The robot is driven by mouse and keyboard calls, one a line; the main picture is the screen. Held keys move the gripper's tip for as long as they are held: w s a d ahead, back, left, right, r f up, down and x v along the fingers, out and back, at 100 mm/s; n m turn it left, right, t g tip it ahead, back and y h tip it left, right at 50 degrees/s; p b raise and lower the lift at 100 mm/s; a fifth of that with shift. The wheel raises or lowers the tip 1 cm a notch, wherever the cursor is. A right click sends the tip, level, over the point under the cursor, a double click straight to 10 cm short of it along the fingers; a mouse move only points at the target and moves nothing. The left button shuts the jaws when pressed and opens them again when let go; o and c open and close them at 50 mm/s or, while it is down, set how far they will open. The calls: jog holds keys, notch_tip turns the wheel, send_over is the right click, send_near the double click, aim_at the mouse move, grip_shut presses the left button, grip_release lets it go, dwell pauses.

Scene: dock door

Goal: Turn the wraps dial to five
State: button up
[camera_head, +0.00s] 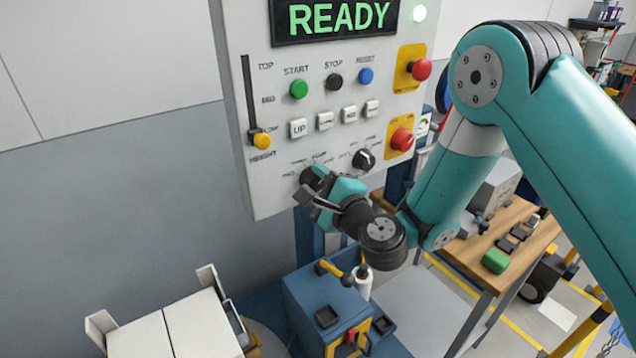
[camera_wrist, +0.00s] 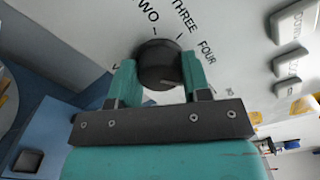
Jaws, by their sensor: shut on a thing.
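The wraps dial (camera_wrist: 158,60) is a round dark knob on the grey control panel (camera_head: 275,110). In the wrist view, printed words TWO, THREE and FOUR curve above it; further labels are cut off or hidden. My gripper (camera_wrist: 160,76) is shut on the dial, one teal finger on each side. A pale mark shows low on the knob, but I cannot tell which number the dial points to. In the head view, the dial (camera_head: 313,177) is at the panel's lower edge, partly hidden by my gripper (camera_head: 318,190).
Another black knob (camera_head: 364,160) sits just right on the panel. Red stop buttons (camera_head: 402,139) stick out on yellow plates, near my arm. A yellow slider knob (camera_head: 262,141) is at left. A blue machine housing (camera_head: 310,290) stands below. The display (camera_head: 335,18) reads READY.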

jog(key=shift+w+d+r+m, duration=0.1)
jog(key=shift+m, duration=0.3)
jog(key=o, duration=0.9)
jog(key=shift+o, duration=0.2)
